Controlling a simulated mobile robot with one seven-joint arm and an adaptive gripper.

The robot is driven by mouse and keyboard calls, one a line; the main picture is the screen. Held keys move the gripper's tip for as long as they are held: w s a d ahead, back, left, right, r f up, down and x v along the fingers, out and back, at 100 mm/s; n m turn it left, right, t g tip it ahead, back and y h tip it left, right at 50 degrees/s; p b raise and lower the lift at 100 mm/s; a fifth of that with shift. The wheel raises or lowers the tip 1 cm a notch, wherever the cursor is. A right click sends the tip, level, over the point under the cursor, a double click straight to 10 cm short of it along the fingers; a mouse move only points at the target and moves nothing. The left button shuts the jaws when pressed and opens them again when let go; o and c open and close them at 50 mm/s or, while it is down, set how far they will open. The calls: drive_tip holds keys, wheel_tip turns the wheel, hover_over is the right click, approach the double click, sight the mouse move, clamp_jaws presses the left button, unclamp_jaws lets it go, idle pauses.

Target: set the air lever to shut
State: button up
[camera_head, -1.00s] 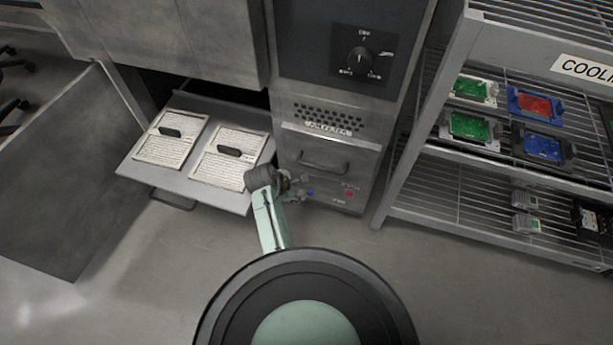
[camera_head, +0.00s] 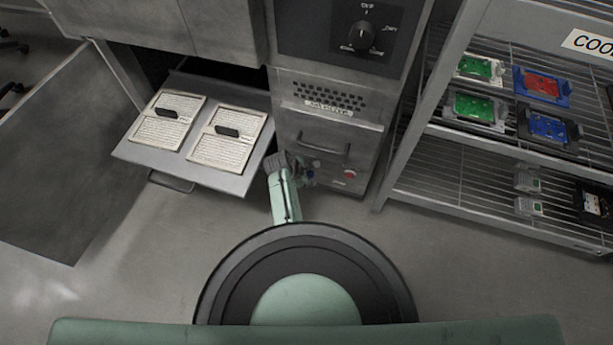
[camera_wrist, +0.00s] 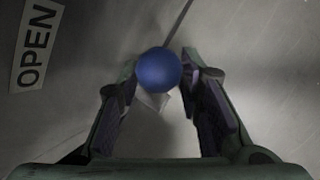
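The air lever shows as a round blue knob (camera_wrist: 158,70) in the wrist view, with part of its pale arm behind it. An "OPEN" label (camera_wrist: 35,48) is on the grey panel to its left. The blue knob (camera_head: 310,175) is small and low on the cabinet front in the head view. My gripper (camera_wrist: 160,68) is open, with one dark finger on each side of the knob. The right finger is very near the knob; I cannot tell if it touches. In the head view my gripper (camera_head: 300,168) is at the knob, its fingers too small to read.
A red button (camera_head: 349,174) is right of the knob. Above are a drawer handle (camera_head: 323,146) and a black rotary dial (camera_head: 361,36). An open drawer (camera_head: 148,153) with two filter panels juts out on the left. A wire shelf (camera_head: 460,180) with coloured modules stands on the right.

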drive_tip(key=shift+c, duration=0.4)
drive_tip(key=c, duration=0.7)
drive_tip(key=shift+w, duration=0.1)
clamp_jaws()
drive_tip(key=shift+r, duration=0.1)
